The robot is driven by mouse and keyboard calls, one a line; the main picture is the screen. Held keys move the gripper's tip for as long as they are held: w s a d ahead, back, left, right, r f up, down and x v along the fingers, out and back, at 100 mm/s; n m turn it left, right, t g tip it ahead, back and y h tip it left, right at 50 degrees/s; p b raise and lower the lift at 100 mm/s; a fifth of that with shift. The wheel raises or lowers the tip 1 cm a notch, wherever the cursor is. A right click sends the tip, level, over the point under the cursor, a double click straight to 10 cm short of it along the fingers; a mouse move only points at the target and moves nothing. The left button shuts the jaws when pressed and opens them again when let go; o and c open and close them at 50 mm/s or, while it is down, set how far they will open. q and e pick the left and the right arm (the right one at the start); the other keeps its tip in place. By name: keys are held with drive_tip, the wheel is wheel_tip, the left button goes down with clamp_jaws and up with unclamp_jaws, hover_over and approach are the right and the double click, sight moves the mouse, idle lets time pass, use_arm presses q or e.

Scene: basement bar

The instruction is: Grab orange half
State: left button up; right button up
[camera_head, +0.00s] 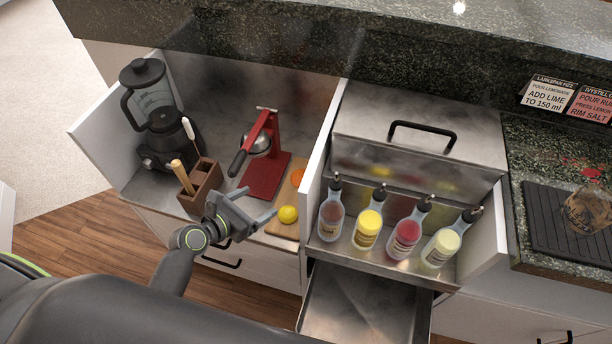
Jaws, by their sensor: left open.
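The orange half (297,177) sits on a small wooden board (287,195) at the right end of the left counter section, close to the white divider panel. A yellow lemon (288,214) lies nearer to me on the same board. My left gripper (256,222) is open and empty, just left of the lemon and nearer to me than the orange half. It does not visibly touch either fruit. My right gripper is not in view.
A red citrus press (265,165) stands left of the board. A wooden caddy (201,187) with tools and a black blender (158,115) stand further left. Several bottles (368,229) line a steel rack right of the white divider panel (318,165).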

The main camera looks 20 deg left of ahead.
use_arm(q)
drive_tip(key=b, duration=0.2)
approach(297, 179)
drive_tip(key=x, duration=0.4)
drive_tip(key=shift+w+d, duration=0.15)
drive_tip(key=shift+w, duration=0.05)
drive_tip(key=b+x, duration=0.1)
drive_tip(key=x, duration=0.3)
drive_tip(key=shift+w+f+b, duration=0.15)
drive_tip(key=shift+f+b, duration=0.15)
drive_tip(key=shift+b, duration=0.05)
drive_tip(key=shift+w+d+f, duration=0.15)
drive_tip(key=shift+w+d, duration=0.05)
drive_tip(key=shift+w, duration=0.2)
drive_tip(key=c, duration=1.1)
